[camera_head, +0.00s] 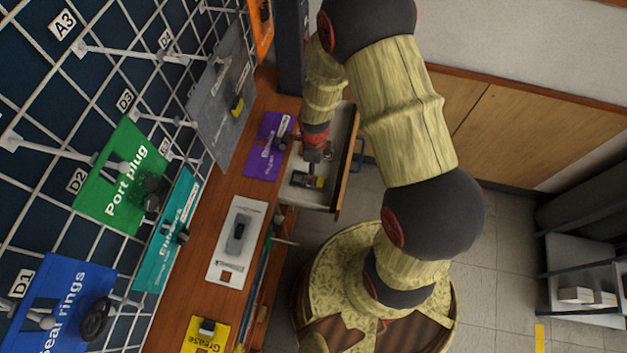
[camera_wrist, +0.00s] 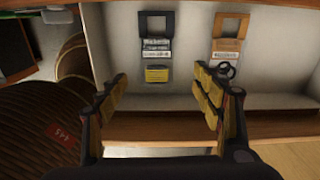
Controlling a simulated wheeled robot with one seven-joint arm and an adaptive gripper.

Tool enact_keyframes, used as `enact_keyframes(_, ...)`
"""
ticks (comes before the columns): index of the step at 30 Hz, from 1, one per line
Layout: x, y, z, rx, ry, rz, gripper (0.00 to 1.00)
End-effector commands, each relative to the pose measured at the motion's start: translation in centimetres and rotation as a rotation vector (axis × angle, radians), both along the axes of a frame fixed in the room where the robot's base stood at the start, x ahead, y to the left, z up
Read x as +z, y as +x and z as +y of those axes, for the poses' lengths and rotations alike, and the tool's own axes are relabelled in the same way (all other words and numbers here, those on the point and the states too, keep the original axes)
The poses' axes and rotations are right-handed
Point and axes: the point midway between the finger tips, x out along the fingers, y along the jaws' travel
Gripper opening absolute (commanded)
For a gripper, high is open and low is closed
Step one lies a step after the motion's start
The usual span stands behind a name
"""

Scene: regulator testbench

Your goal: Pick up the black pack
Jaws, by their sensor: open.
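The black pack (camera_wrist: 157,47) lies in an open pale drawer (camera_wrist: 110,42), in the upper middle of the wrist view. It has a dark frame with a square opening, a light printed label and a yellow part at its near end. In the head view a dark item with a yellow end (camera_head: 308,181), apparently this pack, shows in the drawer beside my gripper (camera_head: 316,160). In the wrist view my gripper (camera_wrist: 161,80) is open, with its yellow-padded fingers to either side of the pack's near end and nothing between them. I cannot tell its height above the pack.
An orange-brown pack (camera_wrist: 229,40) with a dark ring lies in the drawer to the right, close to my right finger. The drawer's wooden front (camera_wrist: 165,126) crosses below. In the head view, the wooden bench (camera_head: 193,290) holds a purple card (camera_head: 262,160) and a white tray (camera_head: 222,268).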

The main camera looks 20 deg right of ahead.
Motion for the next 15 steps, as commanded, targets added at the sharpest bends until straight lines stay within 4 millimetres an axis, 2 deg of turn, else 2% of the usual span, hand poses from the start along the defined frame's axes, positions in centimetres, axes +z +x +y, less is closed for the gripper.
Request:
enact_keyframes(4, -0.6, 0.0, 0.0, -0.048, 0.000, 0.000, 0.67)
enact_keyframes(15, -3.9, -0.2, 0.2, -0.047, 0.000, 0.000, 0.67)
